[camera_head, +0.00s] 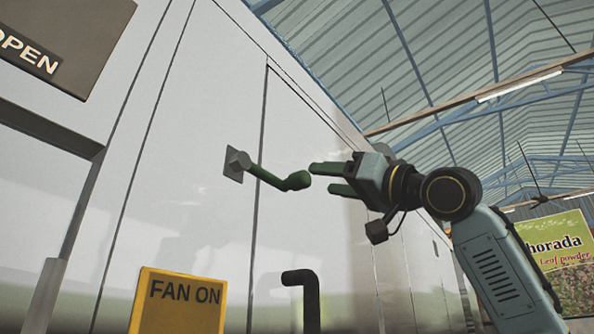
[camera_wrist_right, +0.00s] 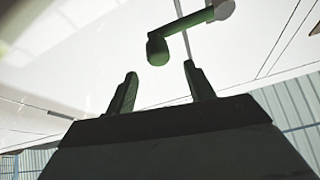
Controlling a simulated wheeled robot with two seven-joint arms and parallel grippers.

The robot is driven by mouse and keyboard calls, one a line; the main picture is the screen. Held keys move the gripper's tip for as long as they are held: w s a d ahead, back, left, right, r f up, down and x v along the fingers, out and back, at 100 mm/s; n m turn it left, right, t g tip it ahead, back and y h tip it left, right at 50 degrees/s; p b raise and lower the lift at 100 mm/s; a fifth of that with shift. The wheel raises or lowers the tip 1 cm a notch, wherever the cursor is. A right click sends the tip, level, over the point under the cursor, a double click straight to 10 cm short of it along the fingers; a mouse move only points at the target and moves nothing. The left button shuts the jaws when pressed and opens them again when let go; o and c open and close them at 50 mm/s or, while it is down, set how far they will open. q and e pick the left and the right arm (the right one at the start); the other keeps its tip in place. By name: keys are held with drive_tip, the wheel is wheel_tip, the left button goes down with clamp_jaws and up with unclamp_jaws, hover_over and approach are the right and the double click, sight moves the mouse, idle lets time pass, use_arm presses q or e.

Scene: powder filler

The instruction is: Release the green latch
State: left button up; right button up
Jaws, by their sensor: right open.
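The green latch (camera_head: 283,180) is a short lever with a rounded knob end. It sits on a grey square mount (camera_head: 237,164) on the white machine panel, and its knob points to the right. My right gripper (camera_head: 322,178) is open and empty just right of the knob, apart from it, with its fingers pointing at it. In the right wrist view the latch (camera_wrist_right: 180,32) hangs ahead of my open right fingers (camera_wrist_right: 160,85), its knob beyond and between the fingertips. My left gripper is not in view.
A dark bent handle (camera_head: 303,290) stands below the latch. A yellow FAN ON sign (camera_head: 178,303) is at the lower left and a grey OPEN plate (camera_head: 60,40) at the upper left. The white panel (camera_head: 210,90) around the latch is clear.

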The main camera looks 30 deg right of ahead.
sight(308, 179)
drive_tip(key=p+x, duration=0.1)
drive_tip(key=x, duration=0.3)
drive_tip(key=shift+w+r, duration=0.1)
drive_tip(key=shift+w, duration=0.35)
drive_tip(key=shift+p+x, duration=0.75)
drive_tip(key=shift+x, duration=0.3)
drive_tip(key=shift+w+a+r, duration=0.15)
drive_tip(key=shift+w+a, duration=0.05)
drive_tip(key=shift+w, duration=0.1)
drive_tip(key=shift+w+a, duration=0.1)
drive_tip(key=shift+w, duration=0.35)
drive_tip(key=shift+s, duration=0.15)
drive_tip(key=shift+c, duration=0.2)
drive_tip(key=c, duration=1)
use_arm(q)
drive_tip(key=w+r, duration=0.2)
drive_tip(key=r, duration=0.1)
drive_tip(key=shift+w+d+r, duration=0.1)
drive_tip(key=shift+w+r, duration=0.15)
use_arm(e)
clamp_jaws()
